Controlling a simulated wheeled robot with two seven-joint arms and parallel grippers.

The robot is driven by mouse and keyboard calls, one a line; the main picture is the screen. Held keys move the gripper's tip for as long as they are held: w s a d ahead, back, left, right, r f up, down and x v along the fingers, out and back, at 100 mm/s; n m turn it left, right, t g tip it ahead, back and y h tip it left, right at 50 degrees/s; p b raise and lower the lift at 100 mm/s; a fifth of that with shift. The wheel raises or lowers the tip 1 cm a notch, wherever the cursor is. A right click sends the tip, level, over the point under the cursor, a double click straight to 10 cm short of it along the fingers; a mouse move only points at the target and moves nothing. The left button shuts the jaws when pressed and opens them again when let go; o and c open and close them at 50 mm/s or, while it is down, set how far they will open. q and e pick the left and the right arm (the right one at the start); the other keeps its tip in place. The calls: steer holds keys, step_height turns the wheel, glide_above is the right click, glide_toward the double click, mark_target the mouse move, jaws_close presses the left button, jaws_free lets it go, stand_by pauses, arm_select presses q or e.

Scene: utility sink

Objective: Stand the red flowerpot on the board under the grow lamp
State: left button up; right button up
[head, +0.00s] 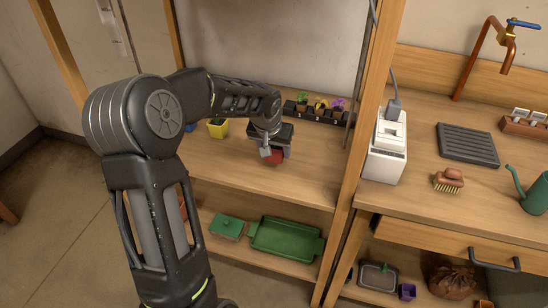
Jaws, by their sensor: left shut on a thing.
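The red flowerpot (277,158) shows as a small round red patch at the tip of my left gripper (270,153), over the upper wooden shelf on the left. My left gripper is shut on it, and the gripper hides most of it. I cannot tell whether the pot touches the shelf. No grow lamp is clearly seen, and I cannot make out a board under the gripper. My right gripper is not in view.
A yellow pot (218,128) stands left of the gripper. A black tray of small flowers (318,112) is behind it. A wooden post (352,170) and white box (386,148) stand to the right. Green trays (285,238) lie on the lower shelf.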

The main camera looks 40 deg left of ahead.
mark_target(275, 159)
arm_select(q)
steer(key=shift+f, duration=1.85)
steer(key=shift+f, duration=0.25)
steer(key=o, duration=1.4)
steer(key=shift+r, duration=0.1)
steer(key=shift+o, duration=0.2)
steer(key=shift+r, duration=0.1)
steer(key=shift+s+r, duration=0.15)
steer(key=shift+r, duration=0.35)
steer(key=v, duration=1.1)
steer(key=shift+s+d, duration=0.1)
steer(key=shift+d, duration=0.05)
